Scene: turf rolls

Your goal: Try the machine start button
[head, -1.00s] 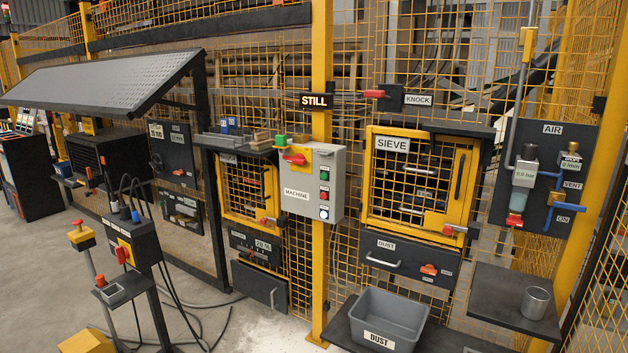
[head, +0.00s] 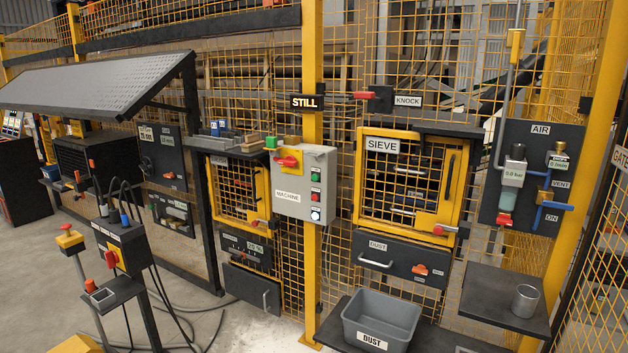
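The grey box labelled MACHINE (head: 288,195) hangs on the yellow post. A red rotary handle on a yellow plate (head: 289,160) sits at its upper left. Its right part carries a green button (head: 315,177), a red button (head: 316,196) and a white-blue, lit-looking button (head: 315,214), in a column with small labels too small to read. A black sign above reads STILL (head: 308,101) in lit letters. Neither of my grippers is in the head view, and nothing touches the box.
Right of the post are the SIEVE door (head: 408,215), the DUST drawer (head: 403,258) and a grey DUST bin (head: 381,315). An AIR panel (head: 535,185) and a shelf with a metal cup (head: 525,300) stand at right. A pedestal with a red switch (head: 111,259) stands front left.

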